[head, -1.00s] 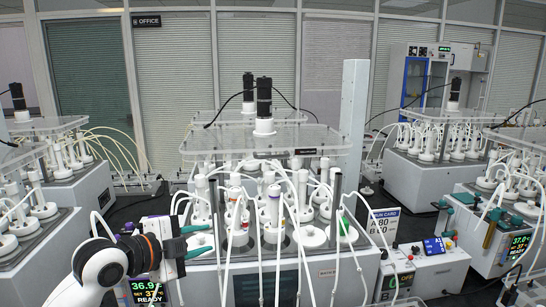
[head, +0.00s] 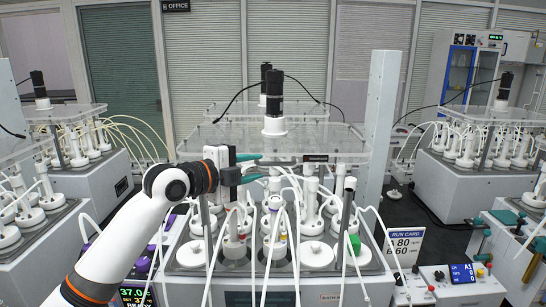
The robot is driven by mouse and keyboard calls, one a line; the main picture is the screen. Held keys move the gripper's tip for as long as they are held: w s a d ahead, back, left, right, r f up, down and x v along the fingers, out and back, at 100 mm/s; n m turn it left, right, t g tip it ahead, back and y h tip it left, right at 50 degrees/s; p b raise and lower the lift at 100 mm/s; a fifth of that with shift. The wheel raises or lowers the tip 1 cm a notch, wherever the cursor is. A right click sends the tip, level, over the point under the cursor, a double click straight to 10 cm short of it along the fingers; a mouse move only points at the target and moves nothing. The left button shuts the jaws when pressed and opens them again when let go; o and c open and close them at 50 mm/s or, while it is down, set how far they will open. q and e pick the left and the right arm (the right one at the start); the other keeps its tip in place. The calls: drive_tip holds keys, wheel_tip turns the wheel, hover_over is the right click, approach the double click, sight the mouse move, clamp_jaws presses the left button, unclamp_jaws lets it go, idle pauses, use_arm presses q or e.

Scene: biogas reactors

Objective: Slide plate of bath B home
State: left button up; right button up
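The clear plate (head: 225,141) sits raised on posts above the middle bath (head: 240,291), with a black motor (head: 274,97) on a white mount on top. A small dark label (head: 315,158) is on its front edge. Lettering low on the bath's front is too small to read surely. My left gripper (head: 261,167) is at the plate's front edge, left of centre. Its two teal fingers are apart, one above the other, pointing right, with nothing seen between them. I cannot tell whether they touch the plate. My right gripper is not in view.
White bottles with several pale tubes (head: 297,215) crowd under and before the plate. A grey upright column (head: 378,130) stands close at the plate's right. A run card (head: 405,245) and a control box (head: 460,285) are at lower right. Other baths (head: 475,185) stand on both sides.

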sight(272, 164)
use_arm(q)
drive_tip(key=p+x, duration=0.1)
drive_tip(key=x, duration=0.4)
drive_tip(key=shift+s+d, duration=0.1)
drive_tip(key=shift+p+x, duration=0.5)
drive_tip(key=shift+x, duration=0.55)
drive_tip(key=shift+w+f, duration=0.15)
drive_tip(key=shift+w, duration=0.05)
drive_tip(key=shift+c, duration=0.2)
drive_tip(key=c, duration=0.6)
clamp_jaws()
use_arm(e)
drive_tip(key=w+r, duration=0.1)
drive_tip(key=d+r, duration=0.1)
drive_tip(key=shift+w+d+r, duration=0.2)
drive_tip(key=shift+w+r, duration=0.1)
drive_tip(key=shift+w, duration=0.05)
